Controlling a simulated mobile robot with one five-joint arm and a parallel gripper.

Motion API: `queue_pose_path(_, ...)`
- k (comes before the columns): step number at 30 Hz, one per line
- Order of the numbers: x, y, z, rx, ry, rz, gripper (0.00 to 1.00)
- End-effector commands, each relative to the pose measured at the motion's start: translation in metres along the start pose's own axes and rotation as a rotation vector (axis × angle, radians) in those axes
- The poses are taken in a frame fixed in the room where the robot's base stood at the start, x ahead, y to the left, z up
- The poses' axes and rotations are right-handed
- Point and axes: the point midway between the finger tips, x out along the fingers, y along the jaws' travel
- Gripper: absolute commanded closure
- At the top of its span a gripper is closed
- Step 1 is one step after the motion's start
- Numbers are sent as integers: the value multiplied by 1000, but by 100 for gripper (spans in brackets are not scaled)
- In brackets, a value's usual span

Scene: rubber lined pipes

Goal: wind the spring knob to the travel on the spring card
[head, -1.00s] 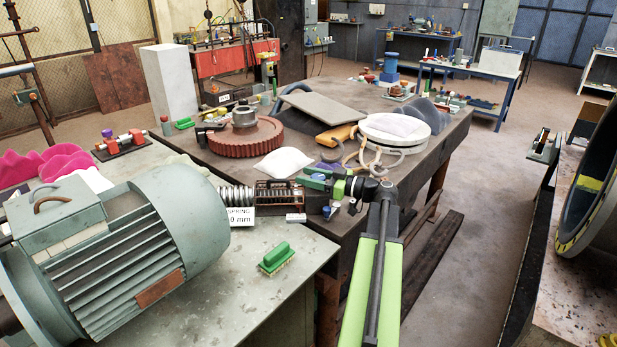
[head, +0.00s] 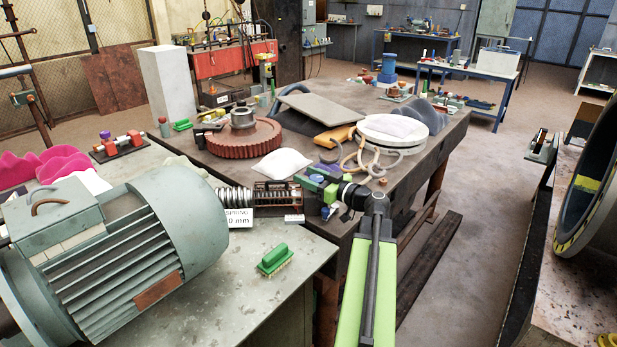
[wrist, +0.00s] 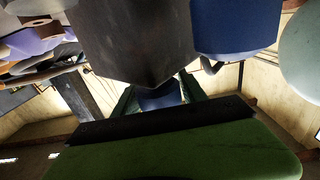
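The spring card (head: 239,218) is white, with "SPRING" and a number ending in "0 mm"; the motor hides its left edge. Behind it a coiled metal spring (head: 234,196) runs into a dark frame (head: 277,193) on the dark table. My gripper (head: 318,190), green and black, is at the right end of this frame and covers the place of the knob. In the wrist view, my gripper's two green fingertips (wrist: 158,98) stand apart with a bluish surface between them. A large dark block shape (wrist: 130,40) fills the middle above them. Contact with the knob cannot be made out.
A large grey-green motor (head: 125,245) stands close at the left on a light bench. A green brush (head: 274,260) lies on that bench. A white pillow (head: 282,163), a red gear (head: 243,142) and a round white block (head: 393,133) lie behind the spring frame.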

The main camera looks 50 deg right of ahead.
Motion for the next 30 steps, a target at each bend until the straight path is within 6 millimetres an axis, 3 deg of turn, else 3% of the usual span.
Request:
queue_pose_path(3, 0, 0, 0, 0, 0, -1, 35)
queue_pose_path(14, -6, 0, 0, 0, 0, 0, 35)
queue_pose_path(17, -23, -1, 0, 0, 0, 2, 35)
queue_pose_path(30, -142, 0, 0, 0, 0, 4, 35)
